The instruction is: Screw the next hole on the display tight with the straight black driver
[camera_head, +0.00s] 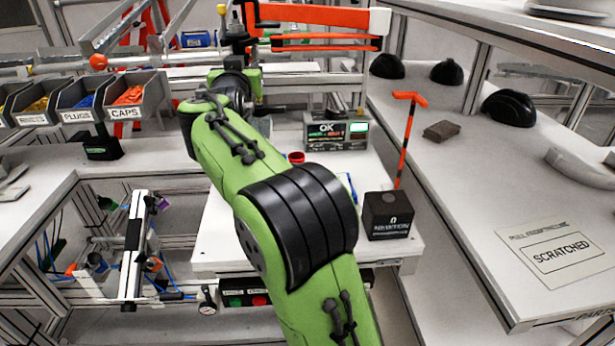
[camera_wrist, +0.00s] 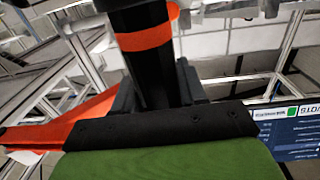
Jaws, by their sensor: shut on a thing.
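My gripper (camera_wrist: 155,80) is shut on a thick black shaft with an orange band (camera_wrist: 146,38), which looks like the straight black driver. The shaft runs up out of the top of the wrist view, so its tip is hidden. In the head view my green arm reaches up and away to the gripper end (camera_head: 238,40), which is small and dark at the back of the bench. A small display box (camera_head: 338,130) reading OK stands on the white bench, right of my arm. A blue screen (camera_wrist: 292,137) shows at the right of the wrist view. No screw hole can be made out.
Grey parts bins (camera_head: 130,97) are at the left. Black helmet shells (camera_head: 508,108) lie on the right-hand table. An orange bar (camera_head: 320,15) spans the back.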

